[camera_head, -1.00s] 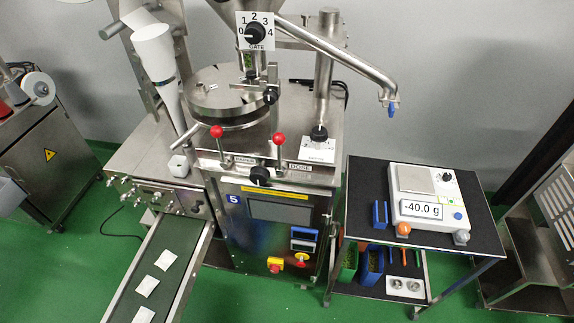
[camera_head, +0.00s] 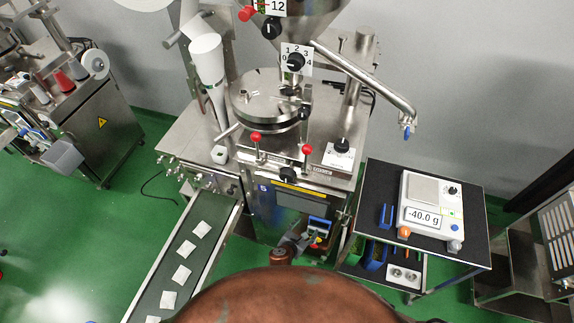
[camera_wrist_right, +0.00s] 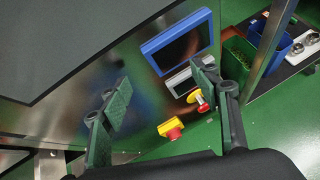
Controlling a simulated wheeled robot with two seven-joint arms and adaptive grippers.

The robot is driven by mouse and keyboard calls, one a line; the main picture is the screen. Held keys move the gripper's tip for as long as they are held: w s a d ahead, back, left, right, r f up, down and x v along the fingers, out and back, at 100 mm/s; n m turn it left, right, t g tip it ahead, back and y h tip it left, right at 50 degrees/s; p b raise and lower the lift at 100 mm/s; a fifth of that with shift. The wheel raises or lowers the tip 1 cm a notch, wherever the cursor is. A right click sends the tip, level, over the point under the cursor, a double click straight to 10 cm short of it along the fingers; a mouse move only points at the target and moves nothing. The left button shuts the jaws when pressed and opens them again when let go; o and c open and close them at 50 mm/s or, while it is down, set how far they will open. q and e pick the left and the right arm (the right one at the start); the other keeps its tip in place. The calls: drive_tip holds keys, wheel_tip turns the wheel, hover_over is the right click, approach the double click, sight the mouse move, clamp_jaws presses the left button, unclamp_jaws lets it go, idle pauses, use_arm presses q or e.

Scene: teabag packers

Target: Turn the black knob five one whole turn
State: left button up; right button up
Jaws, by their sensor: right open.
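A black knob (camera_head: 288,174) sits on the front of the steel machine, just above its dark screen panel. A blue label with a 5 (camera_head: 262,188) is at the panel's upper left. My right gripper (camera_head: 304,241) is low in front of the machine, below the knob and apart from it, partly hidden by my arm. In the right wrist view its two green-padded fingers (camera_wrist_right: 168,97) are spread and empty, facing the blue-framed display (camera_wrist_right: 177,42) and the machine front. The knob does not show there. My left gripper is out of view.
Two red-tipped levers (camera_head: 256,137) flank the knob's upper area. A gate dial (camera_head: 295,62) sits higher. A yellow-based red button (camera_wrist_right: 172,130) is below the display. A conveyor with white sachets (camera_head: 155,280) is at left; a black table with a scale (camera_head: 425,217) is at right.

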drive_tip(key=a+r+n+t+p, duration=0.1)
drive_tip(key=a+r, duration=0.1)
drive_tip(key=r, duration=0.3)
drive_tip(key=w+a+r+n+t+p, duration=0.1)
drive_tip(key=a+r, duration=0.1)
drive_tip(key=r, duration=0.3)
drive_tip(key=w+a+r+n+t+p, duration=0.1)
drive_tip(key=a+r, duration=0.1)
drive_tip(key=r, duration=0.4)
drive_tip(key=shift+n+t, duration=0.3)
drive_tip(key=shift+t, duration=0.1)
drive_tip(key=n+t+p, duration=0.3)
drive_tip(key=t, duration=0.1)
approach(286, 178)
drive_tip(key=w, duration=0.4)
drive_tip(key=shift+w+d+r, duration=0.1)
drive_tip(key=shift+d, duration=0.45)
drive_tip(key=x, duration=0.6)
use_arm(q)
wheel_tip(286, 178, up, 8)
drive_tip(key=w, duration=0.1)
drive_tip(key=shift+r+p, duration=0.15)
drive_tip(key=shift+p, duration=0.15)
use_arm(e)
drive_tip(key=shift+w+d+f, duration=0.15)
drive_tip(key=shift+w+f, duration=0.05)
drive_tip(key=shift+w, duration=0.15)
